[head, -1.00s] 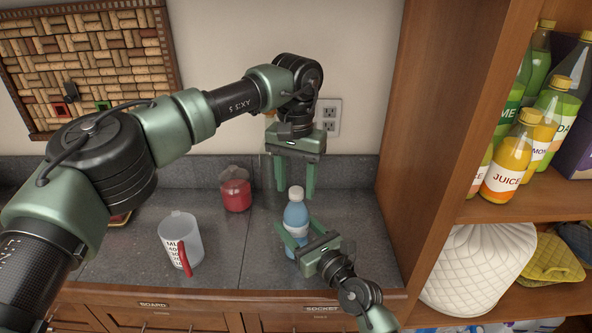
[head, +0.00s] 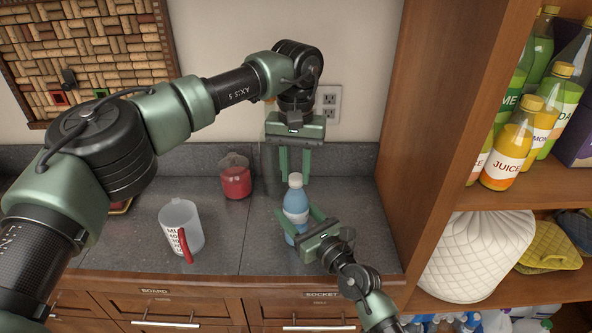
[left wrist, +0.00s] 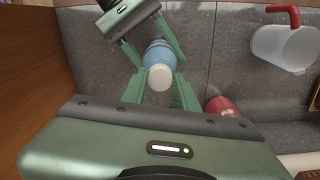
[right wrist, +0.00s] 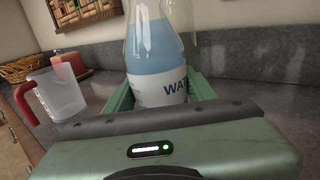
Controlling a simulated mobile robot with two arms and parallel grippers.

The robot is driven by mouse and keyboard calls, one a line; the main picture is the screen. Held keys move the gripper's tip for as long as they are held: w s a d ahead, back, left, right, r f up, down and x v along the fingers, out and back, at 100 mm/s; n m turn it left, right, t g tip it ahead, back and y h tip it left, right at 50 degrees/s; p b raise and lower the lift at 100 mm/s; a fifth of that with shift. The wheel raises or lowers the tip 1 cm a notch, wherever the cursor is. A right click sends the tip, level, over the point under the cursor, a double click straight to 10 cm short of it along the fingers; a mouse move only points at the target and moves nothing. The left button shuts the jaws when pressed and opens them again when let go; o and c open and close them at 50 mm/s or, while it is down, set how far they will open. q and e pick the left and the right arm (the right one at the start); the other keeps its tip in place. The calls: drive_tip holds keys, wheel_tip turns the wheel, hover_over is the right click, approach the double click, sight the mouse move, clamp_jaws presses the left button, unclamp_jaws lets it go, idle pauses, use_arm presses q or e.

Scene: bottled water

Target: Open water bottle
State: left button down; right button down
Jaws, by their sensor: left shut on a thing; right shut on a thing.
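A blue water bottle (head: 296,203) with a white cap (head: 295,179) and a white label stands upright on the grey counter. My left gripper (head: 295,181) points down from above, its fingers shut on either side of the cap. In the left wrist view the cap (left wrist: 159,77) sits between those fingers. My right gripper (head: 301,219) comes in from the front right and is shut on the bottle's body. In the right wrist view the bottle (right wrist: 158,50) rises between its fingers, with part of the label showing.
A clear measuring cup (head: 181,226) with a red handle stands left of the bottle. A red jar (head: 235,178) stands behind, near the wall. A wooden shelf (head: 415,150) with several juice bottles (head: 507,155) borders the counter on the right.

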use_arm(q)
drive_tip(key=n, duration=0.7)
drive_tip(key=shift+n, duration=0.3)
drive_tip(key=n, duration=2.1)
drive_tip(key=shift+r, duration=0.1)
drive_tip(key=n, duration=1.6)
drive_tip(key=shift+n, duration=0.4)
drive_tip(key=n, duration=0.6)
drive_tip(key=shift+n, duration=0.4)
